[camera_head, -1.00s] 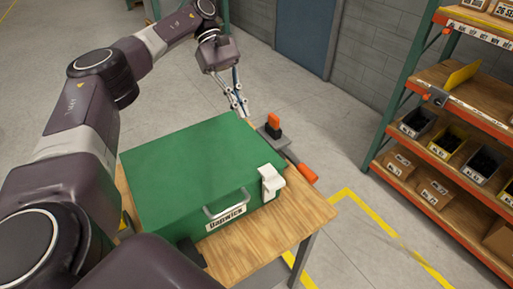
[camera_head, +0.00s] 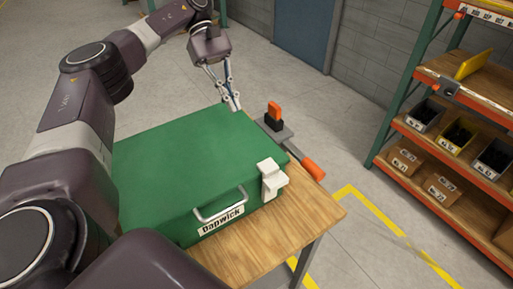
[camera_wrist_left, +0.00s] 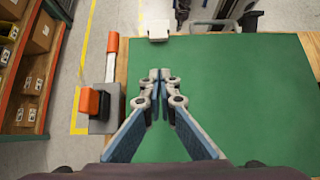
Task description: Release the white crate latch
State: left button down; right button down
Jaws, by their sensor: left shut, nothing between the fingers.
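The white crate latch (camera_head: 271,180) sits on the front right corner of the closed green crate (camera_head: 165,165). In the left wrist view the latch (camera_wrist_left: 158,30) is at the top, beyond the fingertips, at the edge of the green lid (camera_wrist_left: 245,100). My left gripper (camera_head: 238,107) is by the crate's far right corner, pointing down. Its fingers (camera_wrist_left: 160,76) are shut together with nothing between them, above the lid in the wrist view, apart from the latch.
A clamp with a long orange handle (camera_head: 312,168) and an orange-topped block (camera_head: 274,112) lies right of the crate on the wooden table (camera_head: 310,215). A grey handle (camera_head: 220,206) is on the crate's front. A shelf rack (camera_head: 445,155) stands right, past open floor.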

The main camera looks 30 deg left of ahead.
aim_at(256, 156)
pick_arm(q)
jog(key=shift+d+f+b, duration=0.15)
jog(key=shift+f+b, duration=0.35)
jog(key=shift+f, duration=0.15)
jog(key=shift+b+x, duration=0.85)
jog(key=p+x, duration=0.3)
jog(key=x, duration=0.4)
jog(key=shift+s+d+r, duration=0.15)
jog(key=shift+s, duration=0.05)
jog(key=d+p, duration=0.1)
jog(key=s+d+p, duration=0.1)
jog(key=shift+d, duration=0.4)
jog(key=shift+s+d, duration=0.15)
jog(key=shift+d, duration=0.3)
jog(key=shift+d, duration=0.1)
jog(key=shift+s+d+y, duration=0.15)
jog(key=shift+d+y, duration=0.1)
jog(key=shift+y, duration=0.15)
